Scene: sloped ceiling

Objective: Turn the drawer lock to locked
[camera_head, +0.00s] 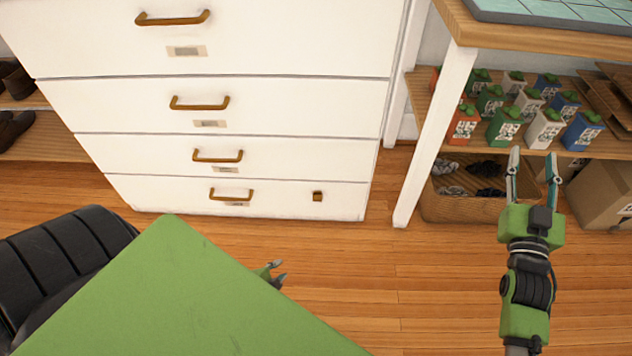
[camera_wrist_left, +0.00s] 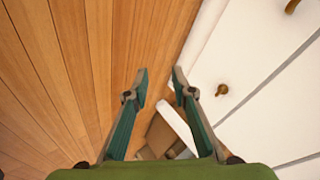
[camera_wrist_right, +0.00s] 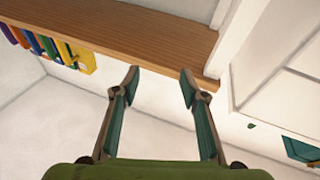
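The drawer lock (camera_head: 318,196) is a small brass piece on the white bottom drawer front (camera_head: 275,200), right of its handle. In the left wrist view the lock (camera_wrist_left: 222,89) shows as a brass knob right of my fingers. Whether it is turned to locked cannot be told. My left gripper (camera_head: 277,274) is below the lock in the head view, mostly hidden behind my green arm. Its fingers (camera_wrist_left: 160,80) are open and empty, apart from the lock. My right gripper (camera_head: 533,166) is open and empty, far to the right of the drawers.
A brass handle (camera_head: 232,195) is left of the lock. A white table leg (camera_head: 436,135) stands right of the drawers. Beyond it are a shelf of small boxes (camera_head: 503,127), a basket (camera_head: 455,208) and a cardboard box (camera_head: 603,195). A black chair (camera_head: 60,255) is at left. Floor before the drawers is clear.

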